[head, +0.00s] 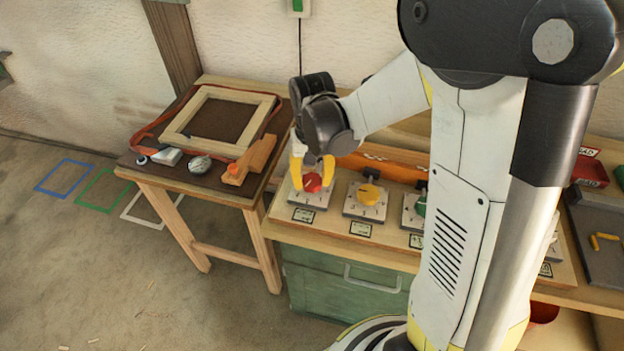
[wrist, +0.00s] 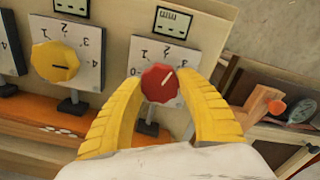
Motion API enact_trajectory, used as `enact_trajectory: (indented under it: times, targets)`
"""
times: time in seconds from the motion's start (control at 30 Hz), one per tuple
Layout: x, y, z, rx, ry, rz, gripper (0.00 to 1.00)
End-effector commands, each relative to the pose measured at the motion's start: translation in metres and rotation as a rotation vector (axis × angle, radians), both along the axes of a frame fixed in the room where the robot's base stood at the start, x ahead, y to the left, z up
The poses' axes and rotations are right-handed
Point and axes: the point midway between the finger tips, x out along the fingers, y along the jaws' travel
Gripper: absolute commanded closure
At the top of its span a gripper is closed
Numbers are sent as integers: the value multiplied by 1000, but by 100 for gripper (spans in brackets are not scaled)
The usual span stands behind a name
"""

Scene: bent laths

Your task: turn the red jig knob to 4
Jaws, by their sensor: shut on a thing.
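The red jig knob (head: 312,183) sits on a pale square dial plate (head: 308,198) at the left end of the row. My gripper (head: 312,172) comes down from above with its yellow fingers on either side of it. In the wrist view the red knob (wrist: 160,84) is between the two fingertips of my gripper (wrist: 161,90), which is shut on it. Its white pointer line slants to the upper right, past the 2.
A yellow knob (head: 370,193) on its own plate stands just right of the red one. A green knob (head: 420,205) is partly behind my arm. A small table (head: 150,172) with a wooden frame (head: 217,119) and a wooden plane (head: 250,160) stands at the left.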

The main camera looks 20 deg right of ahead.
Motion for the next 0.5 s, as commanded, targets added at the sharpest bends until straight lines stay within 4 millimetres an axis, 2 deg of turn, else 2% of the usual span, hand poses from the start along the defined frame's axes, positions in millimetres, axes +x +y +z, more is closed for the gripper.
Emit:
enact_trajectory:
  times: [0.5]
  targets:
    - [0,0,0,0,1,-487,87]
